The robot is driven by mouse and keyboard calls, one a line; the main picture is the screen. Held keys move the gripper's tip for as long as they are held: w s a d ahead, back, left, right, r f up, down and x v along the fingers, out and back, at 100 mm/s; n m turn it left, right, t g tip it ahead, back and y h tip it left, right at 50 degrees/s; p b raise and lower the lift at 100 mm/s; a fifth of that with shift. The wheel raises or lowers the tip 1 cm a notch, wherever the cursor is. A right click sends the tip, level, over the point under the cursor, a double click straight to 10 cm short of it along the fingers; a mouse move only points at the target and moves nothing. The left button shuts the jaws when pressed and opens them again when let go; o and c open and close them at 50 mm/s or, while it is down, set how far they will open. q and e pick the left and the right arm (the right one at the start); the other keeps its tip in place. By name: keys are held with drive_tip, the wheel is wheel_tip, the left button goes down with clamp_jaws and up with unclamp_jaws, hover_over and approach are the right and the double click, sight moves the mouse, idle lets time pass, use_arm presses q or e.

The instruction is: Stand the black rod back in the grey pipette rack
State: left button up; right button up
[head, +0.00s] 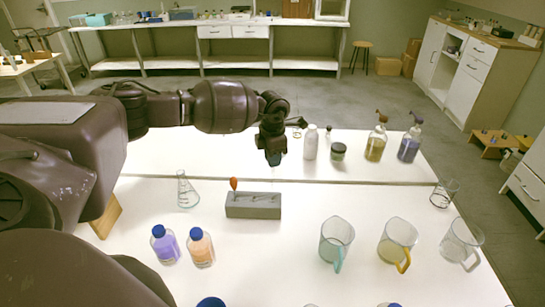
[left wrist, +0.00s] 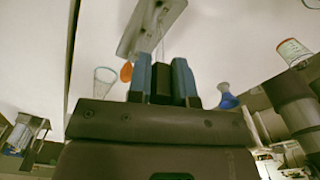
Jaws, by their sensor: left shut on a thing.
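The grey pipette rack (head: 253,206) lies on the near white table in the head view. An orange-topped dropper (head: 233,184) stands at its left end. My left gripper (head: 274,157) is behind and slightly right of the rack, with its fingers pointing down. In the left wrist view its blue fingers (left wrist: 162,82) are shut on a dark piece, which I take as the black rod (left wrist: 161,90). Most of the rod is hidden by the fingers. The rack also shows beyond the fingertips (left wrist: 140,38), apart from them. My right gripper is not in view.
A conical flask (head: 187,192) stands left of the rack. Purple (head: 165,246) and orange (head: 200,249) bottles stand in front, beakers (head: 337,240) at right. A white bottle (head: 310,143), a jar (head: 338,153) and pump bottles (head: 376,143) stand behind.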

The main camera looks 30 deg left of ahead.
use_arm(q)
drive_tip(key=shift+f, duration=0.1)
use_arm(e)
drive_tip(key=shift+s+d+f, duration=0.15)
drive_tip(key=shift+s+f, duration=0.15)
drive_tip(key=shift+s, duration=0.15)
use_arm(q)
drive_tip(key=shift+f+b, duration=0.9)
drive_tip(key=shift+f, duration=0.9)
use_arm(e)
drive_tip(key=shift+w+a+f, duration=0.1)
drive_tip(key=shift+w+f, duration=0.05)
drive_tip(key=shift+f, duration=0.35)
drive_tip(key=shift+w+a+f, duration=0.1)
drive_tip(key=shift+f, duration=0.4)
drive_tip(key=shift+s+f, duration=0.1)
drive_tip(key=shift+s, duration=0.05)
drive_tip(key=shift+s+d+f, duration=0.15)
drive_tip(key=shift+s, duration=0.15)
use_arm(q)
drive_tip(key=shift+f, duration=0.35)
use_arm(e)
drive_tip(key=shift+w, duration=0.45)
use_arm(q)
drive_tip(key=shift+b, duration=0.3)
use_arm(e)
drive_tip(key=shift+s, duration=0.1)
